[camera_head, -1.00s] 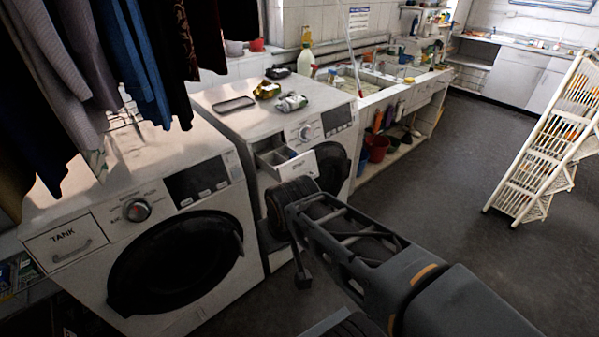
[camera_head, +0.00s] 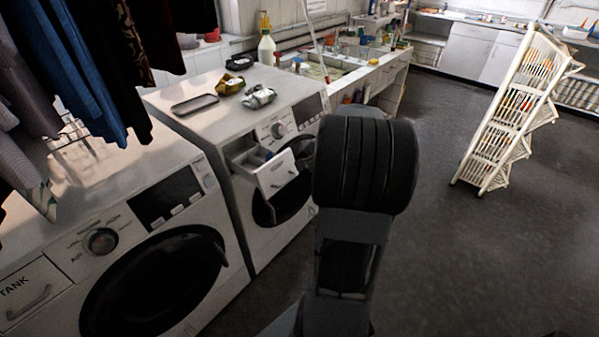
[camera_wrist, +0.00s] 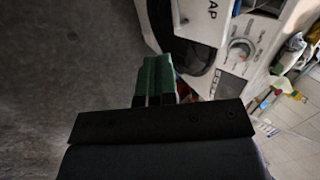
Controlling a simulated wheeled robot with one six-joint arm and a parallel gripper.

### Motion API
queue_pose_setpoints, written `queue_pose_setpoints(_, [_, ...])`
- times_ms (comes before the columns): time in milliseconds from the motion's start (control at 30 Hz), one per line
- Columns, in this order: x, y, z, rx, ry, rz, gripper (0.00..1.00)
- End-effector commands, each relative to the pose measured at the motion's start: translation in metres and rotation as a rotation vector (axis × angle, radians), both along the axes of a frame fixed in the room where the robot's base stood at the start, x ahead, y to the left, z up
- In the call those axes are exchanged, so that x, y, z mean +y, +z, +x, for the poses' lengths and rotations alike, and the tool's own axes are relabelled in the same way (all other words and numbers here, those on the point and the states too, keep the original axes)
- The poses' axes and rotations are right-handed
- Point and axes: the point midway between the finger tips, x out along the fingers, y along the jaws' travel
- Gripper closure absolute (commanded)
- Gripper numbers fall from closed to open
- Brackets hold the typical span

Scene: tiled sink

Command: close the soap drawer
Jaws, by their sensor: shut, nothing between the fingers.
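The soap drawer (camera_head: 277,176) juts out open from the upper left of the front of the second white washing machine (camera_head: 297,112). Compartments show inside it behind its white front panel. In the wrist view a white panel with the letters "AP" (camera_wrist: 212,9) shows at the top edge, cut off by the frame. My gripper (camera_wrist: 154,60) has its green fingers together with nothing between them. It is over the dark floor side, left of the machine's round door in that view, apart from the drawer. In the head view my arm hides the gripper.
Another washing machine (camera_head: 120,225) stands at the left, under hanging clothes (camera_head: 95,70). A tray (camera_head: 195,104) and crumpled items lie on the second machine. A sink counter (camera_head: 375,75) is behind. A white rack (camera_head: 505,120) stands right on open floor (camera_head: 440,240).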

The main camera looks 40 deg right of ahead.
Motion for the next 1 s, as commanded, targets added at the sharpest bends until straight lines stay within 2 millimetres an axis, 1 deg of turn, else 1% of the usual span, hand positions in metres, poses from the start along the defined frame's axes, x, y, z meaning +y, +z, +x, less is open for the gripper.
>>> queue_pose_setpoints(67, [-0.001,-0.010,0.004,0.001,-0.008,0.007,1.00])
queue_pose_setpoints(400, [0.007,-0.064,0.036,0.003,-0.005,0.007,1.00])
queue_pose_setpoints(533, [0.009,-0.083,0.047,0.002,-0.005,0.006,1.00])
queue_pose_setpoints(633, [0.011,-0.088,0.059,0.001,-0.002,0.004,1.00])
queue_pose_setpoints(800, [0.014,-0.097,0.072,0.001,-0.003,0.003,1.00])
queue_pose_setpoints(1000, [0.015,-0.102,0.079,0.001,-0.005,0.003,1.00])
